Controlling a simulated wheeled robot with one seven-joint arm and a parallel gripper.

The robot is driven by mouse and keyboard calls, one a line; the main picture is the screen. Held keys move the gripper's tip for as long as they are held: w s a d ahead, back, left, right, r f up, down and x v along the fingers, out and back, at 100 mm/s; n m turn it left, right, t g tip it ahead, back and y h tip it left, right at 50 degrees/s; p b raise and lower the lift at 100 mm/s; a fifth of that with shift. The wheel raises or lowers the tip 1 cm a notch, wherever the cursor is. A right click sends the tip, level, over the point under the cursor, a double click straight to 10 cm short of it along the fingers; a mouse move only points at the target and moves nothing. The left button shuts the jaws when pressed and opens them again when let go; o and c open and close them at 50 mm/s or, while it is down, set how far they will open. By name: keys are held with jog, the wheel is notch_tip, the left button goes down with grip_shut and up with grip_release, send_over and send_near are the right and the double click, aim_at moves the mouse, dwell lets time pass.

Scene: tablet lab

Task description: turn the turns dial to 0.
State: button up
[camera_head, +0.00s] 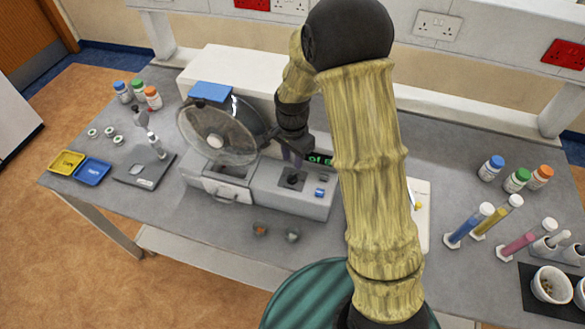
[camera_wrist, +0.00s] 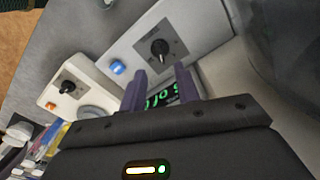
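A grey-white machine with a clear round drum (camera_head: 205,125) stands mid-table. Its front panel carries a black dial (camera_head: 292,180), which also shows in the wrist view (camera_wrist: 159,47), on a dark square plate. A blue button (camera_head: 320,192) is beside the dial. I cannot read the dial's label or exact setting. A green-lit display (camera_head: 318,158) is behind the dial, partly hidden by my arm; in the wrist view it shows between my fingers. My gripper (camera_wrist: 160,78) is open and empty, its two purple fingers apart, close to the panel and not around the dial.
In the wrist view a second white unit (camera_wrist: 85,95) has its own black dial (camera_wrist: 67,87) and orange button (camera_wrist: 50,105). Glass cylinders (camera_head: 467,225) and bottles (camera_head: 490,168) stand at right. Trays (camera_head: 67,162) and a scale (camera_head: 143,170) are at left.

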aim_at(293, 175)
notch_tip(293, 175, down, 7)
jog(key=shift+p, duration=0.85)
grip_shut()
